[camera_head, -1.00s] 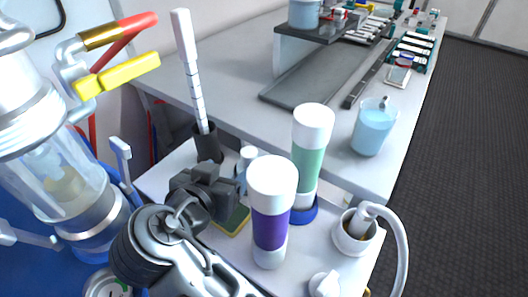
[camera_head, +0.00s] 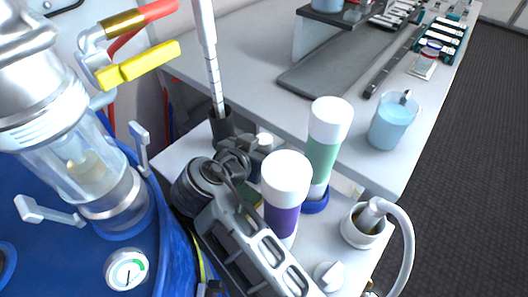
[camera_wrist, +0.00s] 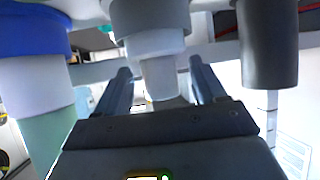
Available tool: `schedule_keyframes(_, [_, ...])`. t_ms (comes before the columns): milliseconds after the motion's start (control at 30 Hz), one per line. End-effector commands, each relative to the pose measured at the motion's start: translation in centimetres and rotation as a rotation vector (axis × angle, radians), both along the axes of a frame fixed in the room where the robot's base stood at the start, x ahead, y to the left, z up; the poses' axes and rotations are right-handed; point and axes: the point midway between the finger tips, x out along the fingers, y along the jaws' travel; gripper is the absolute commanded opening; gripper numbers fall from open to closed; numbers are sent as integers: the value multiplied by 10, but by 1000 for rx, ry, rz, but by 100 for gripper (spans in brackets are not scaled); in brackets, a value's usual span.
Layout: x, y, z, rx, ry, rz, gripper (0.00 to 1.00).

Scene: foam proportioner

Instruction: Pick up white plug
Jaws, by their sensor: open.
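The likely white plug is a small pale stepped piece in a holder, with its top (camera_head: 265,139) showing behind my gripper (camera_head: 251,151) in the head view. In the wrist view, which appears upside down, the plug's narrow pale end (camera_wrist: 160,78) lies between the two spread fingers of my gripper (camera_wrist: 160,72). The fingers are open and hold nothing. I cannot tell whether either finger touches the plug. My gripper hides most of the holder in the head view.
A purple tube (camera_head: 283,195) with white cap and a green tube (camera_head: 321,145) in a blue base stand close on the right. A dark cup (camera_head: 221,126) with a white stick stands left. A white hose cup (camera_head: 362,226) and white knob (camera_head: 328,276) are at right.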

Motion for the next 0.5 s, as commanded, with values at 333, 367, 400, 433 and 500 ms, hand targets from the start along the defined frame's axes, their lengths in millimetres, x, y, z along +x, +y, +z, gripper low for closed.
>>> schedule_keyframes(333, [0,0,0,0,0,0,51])
schedule_keyframes(367, [0,0,0,0,0,0,48])
schedule_keyframes(400, [0,0,0,0,0,0,44])
schedule_keyframes(433, [0,0,0,1,1,0,41])
schedule_keyframes(500, [0,0,0,1,1,0,34])
